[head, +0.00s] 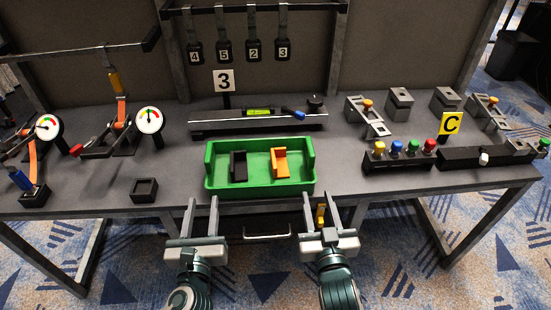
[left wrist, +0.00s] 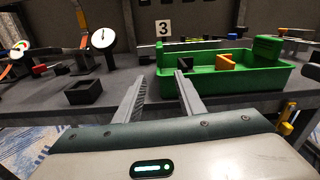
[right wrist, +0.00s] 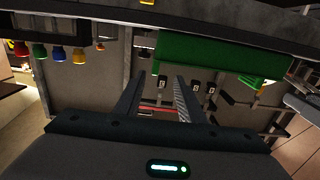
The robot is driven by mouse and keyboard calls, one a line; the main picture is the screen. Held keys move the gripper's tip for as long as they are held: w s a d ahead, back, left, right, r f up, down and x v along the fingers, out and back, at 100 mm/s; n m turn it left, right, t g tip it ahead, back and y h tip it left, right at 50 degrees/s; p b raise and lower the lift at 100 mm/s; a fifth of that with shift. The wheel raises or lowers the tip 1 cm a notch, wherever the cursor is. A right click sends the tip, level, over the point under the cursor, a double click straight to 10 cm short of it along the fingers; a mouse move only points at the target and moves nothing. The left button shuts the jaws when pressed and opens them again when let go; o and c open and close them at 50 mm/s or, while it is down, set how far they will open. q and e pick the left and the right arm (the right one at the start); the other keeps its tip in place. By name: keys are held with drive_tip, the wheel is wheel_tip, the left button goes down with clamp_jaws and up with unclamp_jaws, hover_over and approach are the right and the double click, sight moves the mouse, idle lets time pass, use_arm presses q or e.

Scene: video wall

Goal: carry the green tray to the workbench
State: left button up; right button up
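The green tray (head: 258,186) rests level on the grey workbench (head: 95,185), near its front edge. It has raised green ends and holds a black part (head: 238,167) and an orange part (head: 280,163). My left gripper (head: 202,200) is open and empty in front of the bench edge, near the tray's left end and apart from it. The tray also shows beyond its fingers in the left wrist view (left wrist: 220,82). My right gripper (head: 331,200) is open and empty, in front of the tray's right end. The tray's green side shows in the right wrist view (right wrist: 205,60).
Behind the tray stand a rail with a green level (head: 260,112) and a "3" sign (head: 224,81). A small black box (head: 144,190) and gauges (head: 149,120) are left. A block with coloured knobs (head: 398,159) is right. A drawer handle (head: 267,237) hangs below the front edge.

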sight(209, 154)
use_arm(q)
wheel_tip(209, 154, up, 2)
drive_tip(key=shift+d+m, duration=0.1)
drive_tip(key=shift+m, duration=0.2)
use_arm(e)
drive_tip(key=shift+d+r, duration=0.3)
drive_tip(key=shift+r, duration=0.65)
use_arm(q)
drive_tip(key=shift+w, duration=0.15)
use_arm(e)
drive_tip(key=shift+w, duration=0.25)
